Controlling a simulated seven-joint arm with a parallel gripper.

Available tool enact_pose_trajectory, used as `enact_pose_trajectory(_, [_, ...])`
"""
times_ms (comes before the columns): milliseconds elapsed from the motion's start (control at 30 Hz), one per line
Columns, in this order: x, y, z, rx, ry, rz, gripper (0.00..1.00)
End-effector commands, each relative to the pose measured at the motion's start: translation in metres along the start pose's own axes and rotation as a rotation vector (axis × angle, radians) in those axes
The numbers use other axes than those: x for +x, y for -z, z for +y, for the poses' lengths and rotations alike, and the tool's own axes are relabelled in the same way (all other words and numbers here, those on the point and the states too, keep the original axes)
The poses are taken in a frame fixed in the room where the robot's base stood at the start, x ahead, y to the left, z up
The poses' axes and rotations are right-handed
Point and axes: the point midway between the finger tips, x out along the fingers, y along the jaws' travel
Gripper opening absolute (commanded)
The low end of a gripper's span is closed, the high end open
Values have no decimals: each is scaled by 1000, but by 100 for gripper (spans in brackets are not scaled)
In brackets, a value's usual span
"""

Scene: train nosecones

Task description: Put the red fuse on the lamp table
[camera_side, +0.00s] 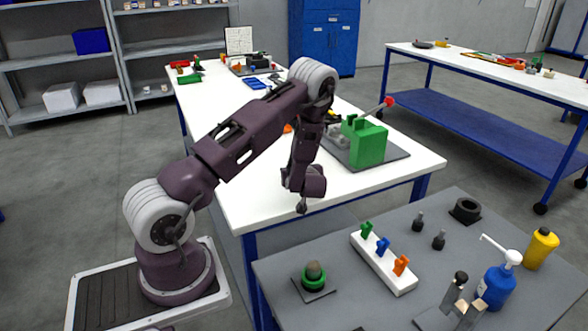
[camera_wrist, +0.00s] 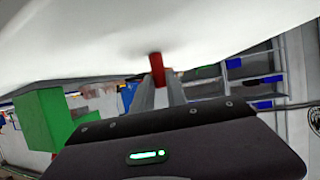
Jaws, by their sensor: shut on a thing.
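My gripper (camera_side: 302,206) hangs low by the front edge of the white table in the side view. In the wrist view its two grey fingers (camera_wrist: 158,92) are shut on the red fuse (camera_wrist: 157,66), a short red cylinder. The fuse's far end is close to a white surface (camera_wrist: 150,25); I cannot tell whether they touch. The fuse cannot be made out in the side view. Which table is the lamp table is not marked. A green-ringed dome that looks like a lamp (camera_side: 314,275) stands on the grey table (camera_side: 340,225) in front.
The white table (camera_side: 270,210) has a bare front part. A green block fixture with a red-knobbed lever (camera_side: 365,142) stands behind my gripper. The grey table holds a white rack of coloured pieces (camera_side: 383,263), a blue pump bottle (camera_side: 496,285) and a yellow bottle (camera_side: 541,248).

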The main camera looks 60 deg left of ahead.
Motion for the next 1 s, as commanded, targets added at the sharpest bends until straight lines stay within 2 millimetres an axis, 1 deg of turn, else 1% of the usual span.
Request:
enact_pose_trajectory(100, [1,-3,0,1,0,0,0])
enact_pose_trajectory(133, [1,-3,0,0,0,0,24])
enact_pose_trajectory(200, [1,-3,0,0,0,0,37])
enact_pose_trajectory(233, [1,-3,0,0,0,0,40])
enact_pose_trajectory(467, [1,-2,0,0,0,0,40])
enact_pose_trajectory(567, [0,1,0,-1,0,0,40])
enact_pose_trajectory(667, [-16,0,2,2,-3,-1,40])
enact_pose_trajectory(900, [-80,0,2,2,-7,-1,40])
enact_pose_trajectory(1000, [-101,0,2,2,-6,0,40])
